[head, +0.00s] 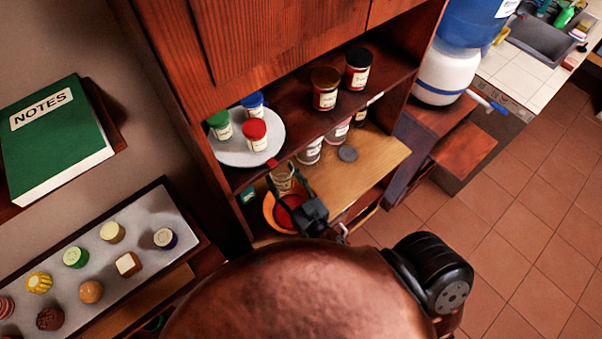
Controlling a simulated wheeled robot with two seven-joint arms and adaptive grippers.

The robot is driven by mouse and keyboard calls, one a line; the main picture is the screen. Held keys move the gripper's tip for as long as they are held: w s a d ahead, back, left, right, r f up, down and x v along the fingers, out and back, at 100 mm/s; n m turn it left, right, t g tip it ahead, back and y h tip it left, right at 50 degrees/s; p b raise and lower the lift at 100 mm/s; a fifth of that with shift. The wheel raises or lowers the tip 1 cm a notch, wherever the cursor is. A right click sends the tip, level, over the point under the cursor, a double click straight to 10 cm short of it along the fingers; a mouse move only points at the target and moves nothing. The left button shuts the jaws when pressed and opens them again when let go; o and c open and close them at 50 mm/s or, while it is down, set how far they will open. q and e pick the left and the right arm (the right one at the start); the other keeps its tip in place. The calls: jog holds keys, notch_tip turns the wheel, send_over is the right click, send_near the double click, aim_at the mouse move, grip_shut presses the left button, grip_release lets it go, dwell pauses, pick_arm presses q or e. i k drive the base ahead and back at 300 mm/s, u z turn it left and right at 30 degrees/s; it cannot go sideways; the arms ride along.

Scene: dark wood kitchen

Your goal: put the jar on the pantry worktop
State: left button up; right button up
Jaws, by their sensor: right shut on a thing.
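My right gripper (286,182) reaches into the pantry cabinet from below and is shut on a small jar (282,176) with a pale label. The shelf above partly hides the jar's top. The jar is over the left part of the light wood pantry worktop (385,155), near an orange dish (271,213) with something red in it. I cannot tell whether the jar touches the worktop. My left gripper is not in view.
The shelf above holds a plate (232,153) with small jars and two dark-lidded jars (325,90). The worktop's right front is clear.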

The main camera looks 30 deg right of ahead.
aim_at(345, 182)
jog(key=u, duration=0.45)
jog(key=k, duration=1.5)
jog(key=z, duration=0.85)
jog(key=i, duration=1)
